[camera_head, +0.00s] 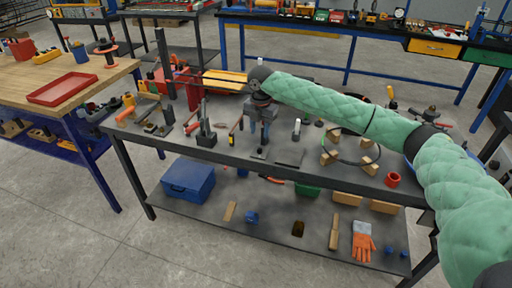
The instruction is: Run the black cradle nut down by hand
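My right arm in its green quilted sleeve reaches in from the right. My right gripper (260,136) points down over the middle of the grey workbench (225,212). Its grey fingers are small in the view, and I cannot tell whether they are open or shut on something. A small dark piece (260,152) sits on the bench just below the fingers; I cannot tell whether they touch it. I cannot pick out the black cradle nut for sure; the gripper may hide it. My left gripper is not in view.
A black upright fixture (206,136) stands left of the gripper. A red stand (193,94) is farther back. Wooden blocks (331,157) in a dark ring and a red cup (393,179) lie to the right. A blue toolbox (188,181) is on the lower shelf.

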